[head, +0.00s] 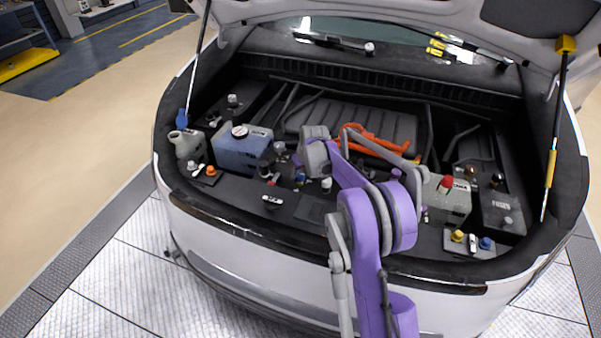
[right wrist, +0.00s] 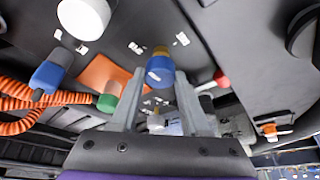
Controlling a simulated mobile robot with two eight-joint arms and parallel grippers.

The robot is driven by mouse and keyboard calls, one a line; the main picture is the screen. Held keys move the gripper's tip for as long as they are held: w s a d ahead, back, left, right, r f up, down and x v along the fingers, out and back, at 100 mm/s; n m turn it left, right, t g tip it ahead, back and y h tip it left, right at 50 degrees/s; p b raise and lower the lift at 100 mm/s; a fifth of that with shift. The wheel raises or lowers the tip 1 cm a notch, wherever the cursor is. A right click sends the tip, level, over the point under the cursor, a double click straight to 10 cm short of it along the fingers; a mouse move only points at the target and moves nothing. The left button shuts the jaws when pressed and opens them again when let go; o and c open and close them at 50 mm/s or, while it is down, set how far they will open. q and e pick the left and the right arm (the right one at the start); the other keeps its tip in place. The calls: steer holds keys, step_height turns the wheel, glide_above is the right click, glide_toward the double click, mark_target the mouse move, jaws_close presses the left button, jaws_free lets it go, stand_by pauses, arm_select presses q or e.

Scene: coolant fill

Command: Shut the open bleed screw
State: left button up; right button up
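In the right wrist view my right gripper (right wrist: 159,82) has its two grey fingers spread apart, with a blue-capped fitting (right wrist: 160,66) seen in the gap between the tips. A brass-coloured part shows at the far end of this fitting. A narrow gap seems to remain beside the cap, and I see no firm grip. I cannot tell for sure which fitting is the open bleed screw. In the head view my purple right arm reaches into the front bay and its own links hide the fingertips. My left gripper is not in view.
Near the fingers in the wrist view are a green-capped fitting (right wrist: 107,100), a red cap (right wrist: 220,78), another blue fitting (right wrist: 47,77) and orange hoses (right wrist: 22,104). In the head view a blue tank (head: 242,154) stands left and a grey tank (head: 446,205) right. The raised hood hangs above.

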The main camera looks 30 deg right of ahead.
jaws_close()
steer(key=shift+m, duration=0.4)
steer(key=m+h+b, duration=0.1)
steer(key=m, duration=0.2)
steer(key=shift+a+h, duration=0.15)
steer(key=shift+h, duration=0.15)
steer(key=m, duration=0.2)
steer(key=m+g+h, duration=0.1)
steer(key=m, duration=0.1)
steer(key=shift+w+a+m, duration=0.1)
steer(key=shift+w+m, duration=0.05)
steer(key=shift+m, duration=0.15)
steer(key=m+g+h, duration=0.1)
steer(key=m+g, duration=0.1)
steer(key=m, duration=0.2)
steer(key=shift+w+r+m, duration=0.1)
steer(key=shift+m, duration=0.2)
steer(key=m+g, duration=0.1)
steer(key=m, duration=0.1)
steer(key=m+p, duration=0.1)
steer(key=m, duration=0.1)
steer(key=shift+w+m+g+h, duration=0.15)
steer(key=shift+m+g+h, duration=0.15)
steer(key=shift+m+g, duration=0.1)
steer(key=shift+p, duration=0.3)
